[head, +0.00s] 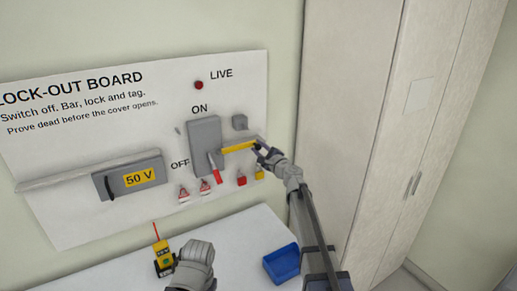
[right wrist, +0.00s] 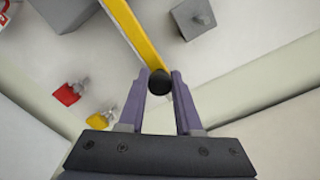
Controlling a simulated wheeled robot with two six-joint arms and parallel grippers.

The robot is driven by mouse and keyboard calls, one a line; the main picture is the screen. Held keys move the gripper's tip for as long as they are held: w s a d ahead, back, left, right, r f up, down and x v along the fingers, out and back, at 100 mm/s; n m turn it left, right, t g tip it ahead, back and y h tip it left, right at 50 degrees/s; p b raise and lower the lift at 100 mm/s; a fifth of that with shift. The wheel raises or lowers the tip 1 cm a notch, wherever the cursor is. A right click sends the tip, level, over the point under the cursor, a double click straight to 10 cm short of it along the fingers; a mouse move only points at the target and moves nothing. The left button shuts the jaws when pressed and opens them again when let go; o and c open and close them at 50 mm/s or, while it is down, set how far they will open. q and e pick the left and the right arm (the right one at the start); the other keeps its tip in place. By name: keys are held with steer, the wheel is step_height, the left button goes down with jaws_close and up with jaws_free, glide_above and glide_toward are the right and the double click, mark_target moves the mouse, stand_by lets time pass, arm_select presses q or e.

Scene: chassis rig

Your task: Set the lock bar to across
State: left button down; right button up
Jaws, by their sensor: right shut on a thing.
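The yellow lock bar (head: 238,147) lies nearly level, rising slightly to the right, from the right side of the grey switch box (head: 203,135) on the lock-out board. The red switch handle (head: 215,170) points down, near the OFF label. My right gripper (head: 261,150) is at the bar's right end. In the right wrist view, its fingers (right wrist: 159,88) are shut on the black knob (right wrist: 159,80) at the end of the yellow bar (right wrist: 138,35). My left arm's grey end (head: 194,266) shows low in the head view; its fingers cannot be made out.
A red and a yellow padlock (head: 242,180) hang below the bar, beside red-and-white tags (head: 205,187). A small grey block (head: 239,122) is above the bar. A yellow tester (head: 163,258) and blue bin (head: 282,263) are on the white bench. A tall cabinet (head: 350,110) stands right.

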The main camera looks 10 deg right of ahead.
jaws_close()
stand_by(0.8)
